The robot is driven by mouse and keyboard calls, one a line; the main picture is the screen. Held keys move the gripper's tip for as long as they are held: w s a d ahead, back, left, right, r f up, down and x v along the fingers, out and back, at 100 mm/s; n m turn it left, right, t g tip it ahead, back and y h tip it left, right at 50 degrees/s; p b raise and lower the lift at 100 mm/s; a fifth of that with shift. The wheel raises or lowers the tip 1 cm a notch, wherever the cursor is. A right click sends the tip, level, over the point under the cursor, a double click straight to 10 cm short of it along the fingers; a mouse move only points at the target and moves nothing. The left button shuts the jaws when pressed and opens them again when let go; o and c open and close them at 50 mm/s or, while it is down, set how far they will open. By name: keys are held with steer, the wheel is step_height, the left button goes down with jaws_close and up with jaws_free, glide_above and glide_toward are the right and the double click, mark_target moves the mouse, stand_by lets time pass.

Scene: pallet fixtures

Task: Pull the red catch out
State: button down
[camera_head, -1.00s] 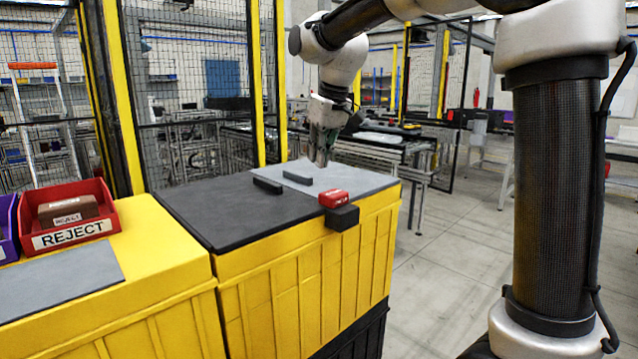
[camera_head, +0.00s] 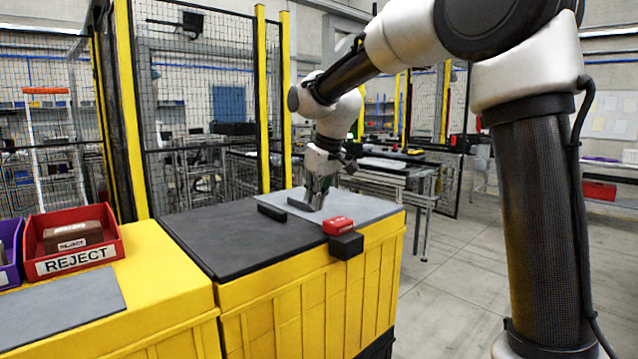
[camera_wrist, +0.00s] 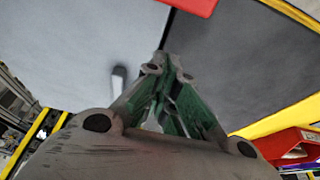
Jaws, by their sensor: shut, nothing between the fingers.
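The red catch (camera_head: 338,226) sits at the front edge of the yellow fixture's top, just behind a dark block (camera_head: 346,246). In the wrist view a red edge (camera_wrist: 190,4) shows at the top, cut off by the frame. My gripper (camera_head: 314,206) is shut and empty, pointing down just above the grey plate, behind and a little left of the catch and apart from it. In the wrist view my gripper's fingertips (camera_wrist: 168,68) are together, pointing toward the red edge.
Two dark bars lie on the top; one is the left bar (camera_head: 272,212), the other is partly behind my gripper. A red REJECT bin (camera_head: 112,236) holding a brown block stands at left on a yellow surface. A mesh fence (camera_head: 200,60) stands behind.

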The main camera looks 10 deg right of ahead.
mark_target(332, 219)
steer(key=shift+x, duration=1.1)
steer(key=shift+s+d+f, duration=0.15)
steer(key=shift+s+f, duration=0.05)
steer(key=shift+s+d+r, duration=0.15)
steer(key=shift+s+d, duration=0.3)
steer(key=shift+s, duration=0.3)
steer(key=shift+s+d, duration=0.35)
steer(key=shift+s, duration=0.35)
steer(key=s, duration=0.1)
steer(key=s+d, duration=0.1)
steer(key=shift+s+d, duration=0.3)
steer(key=shift+s, duration=0.05)
steer(key=shift+s+d, duration=0.1)
steer(key=shift+s, duration=0.15)
steer(key=shift+f, duration=0.2)
